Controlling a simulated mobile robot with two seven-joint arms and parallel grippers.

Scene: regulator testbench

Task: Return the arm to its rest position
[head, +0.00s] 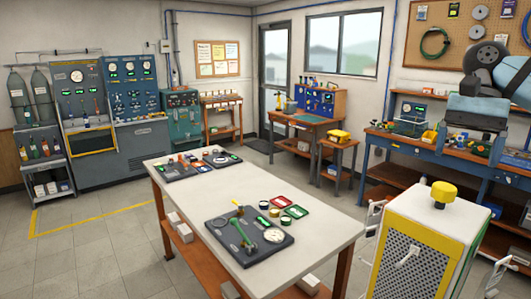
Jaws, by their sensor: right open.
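My right arm comes in at the upper right, raised in front of the back-right workbench. My right gripper (476,119) is a dark and grey-blue block at its end, open with nothing seen between its fingers. It is well away from the white-topped table (190,205). My left arm and left gripper are not in view. On the table's near part lies a dark plate (222,236) with a green lever, a yellow-handled part and a round gauge (274,235). Small red and green trays lie beside it. A second dark plate with gauges (178,172) lies at the far end.
A white cabinet with a yellow knob (443,191) stands at the lower right, close to the table. The blue workbench (400,149) behind my right gripper holds instruments and small parts. Test panels (120,138) line the left wall. Open floor (85,255) lies left of the table.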

